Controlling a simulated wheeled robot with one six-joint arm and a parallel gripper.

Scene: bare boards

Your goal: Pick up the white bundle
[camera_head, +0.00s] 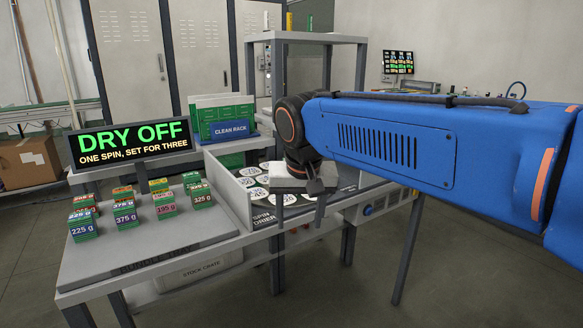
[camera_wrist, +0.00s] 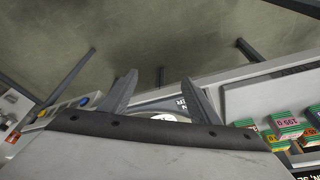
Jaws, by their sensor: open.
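Several small strapped bundles with gram labels stand in rows on the grey tray (camera_head: 95,262) at the left of the bench. They include a dark-labelled 225 g bundle (camera_head: 83,226), a 375 g bundle (camera_head: 126,218), a pinkish 195 g bundle (camera_head: 165,206) and a green-sided 325 g bundle (camera_head: 202,196). I cannot pick out a plainly white bundle among them. My gripper (camera_head: 318,200) is over the spin drier's right part, apart from the bundles. In the wrist view my gripper (camera_wrist: 159,78) has its two fingers apart with nothing between them; bundles (camera_wrist: 290,124) show at right.
A "DRY OFF" sign (camera_head: 131,142) and the clean rack (camera_head: 229,129) stand behind. A grey shelf frame (camera_head: 308,37) rises at the back. A stock crate (camera_head: 199,268) sits below the bench.

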